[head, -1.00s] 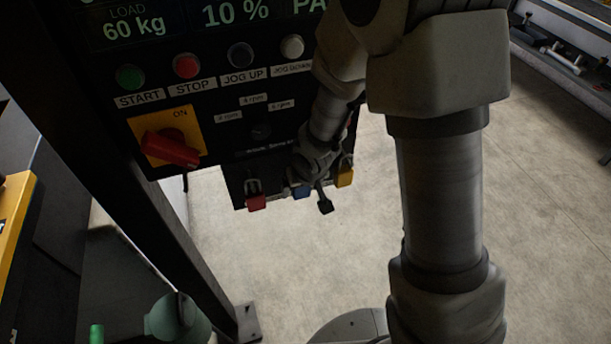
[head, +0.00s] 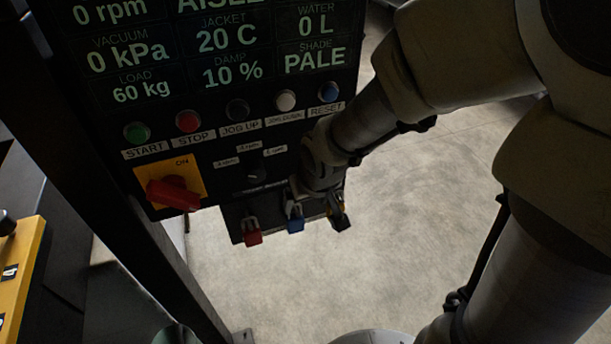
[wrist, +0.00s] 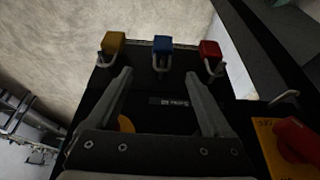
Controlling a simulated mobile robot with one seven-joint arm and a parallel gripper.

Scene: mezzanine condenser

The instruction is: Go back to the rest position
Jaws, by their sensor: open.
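My gripper (wrist: 158,100) is open and empty in the wrist view, its two fingers spread over a dark padlock board (wrist: 140,82). Beyond the fingertips hang a yellow padlock (wrist: 113,43), a blue padlock (wrist: 162,44) and a red padlock (wrist: 209,48). In the head view my gripper (head: 335,210) is small and dark at the right end of the board, below the control panel (head: 225,125). The red padlock (head: 253,238) and blue padlock (head: 296,225) show there. The yellow padlock is mostly hidden behind my gripper.
The panel carries a display, several buttons and a red rotary switch (head: 172,193) on a yellow plate. A dark post (head: 150,245) stands left of it. A yellow box (head: 20,270) is at the far left. Open concrete floor (head: 420,220) lies to the right.

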